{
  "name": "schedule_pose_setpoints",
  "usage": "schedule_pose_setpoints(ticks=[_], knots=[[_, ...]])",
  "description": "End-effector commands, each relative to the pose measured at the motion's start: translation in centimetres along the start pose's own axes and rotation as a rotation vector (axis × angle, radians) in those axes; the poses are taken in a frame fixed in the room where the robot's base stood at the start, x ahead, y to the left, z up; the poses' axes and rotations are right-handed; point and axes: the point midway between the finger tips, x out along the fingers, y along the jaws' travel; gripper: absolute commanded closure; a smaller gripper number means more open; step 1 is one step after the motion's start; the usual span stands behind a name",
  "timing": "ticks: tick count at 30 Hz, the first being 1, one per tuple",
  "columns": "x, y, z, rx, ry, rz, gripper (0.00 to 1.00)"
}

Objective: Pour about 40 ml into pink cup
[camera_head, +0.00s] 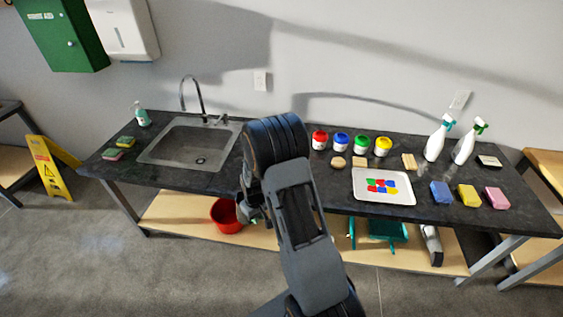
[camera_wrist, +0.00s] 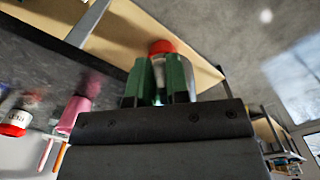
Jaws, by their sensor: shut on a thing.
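My gripper (camera_wrist: 160,75) has green fingers and is shut on a pale object (camera_wrist: 158,70), mostly hidden between them. In the wrist view a red part shows beyond the fingers; I cannot tell whether it belongs to the held object or lies behind it. In the head view my arm stands in front of the counter and hides most of the gripper. A pink cup (camera_wrist: 75,112) shows on the dark counter at the left of the wrist view, apart from the fingers. I cannot make it out in the head view, and its inside is hidden.
The dark counter (camera_head: 290,180) has a sink (camera_head: 190,150), several paint jars (camera_head: 341,143), a paint tray (camera_head: 384,199), sponges (camera_head: 441,192) and two spray bottles (camera_head: 437,140). A red bucket (camera_head: 222,218) stands on the lower shelf (camera_head: 175,215) beside my arm. Floor in front is clear.

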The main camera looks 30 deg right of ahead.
Motion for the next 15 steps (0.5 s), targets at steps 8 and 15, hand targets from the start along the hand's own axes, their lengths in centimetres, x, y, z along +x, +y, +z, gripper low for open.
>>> schedule_pose_setpoints(ticks=[8,15], knots=[[0.5,9.3,1.2,-0.155,0.002,0.003,1.00],[1.0,18.3,4.6,-0.331,0.000,0.005,1.00]])
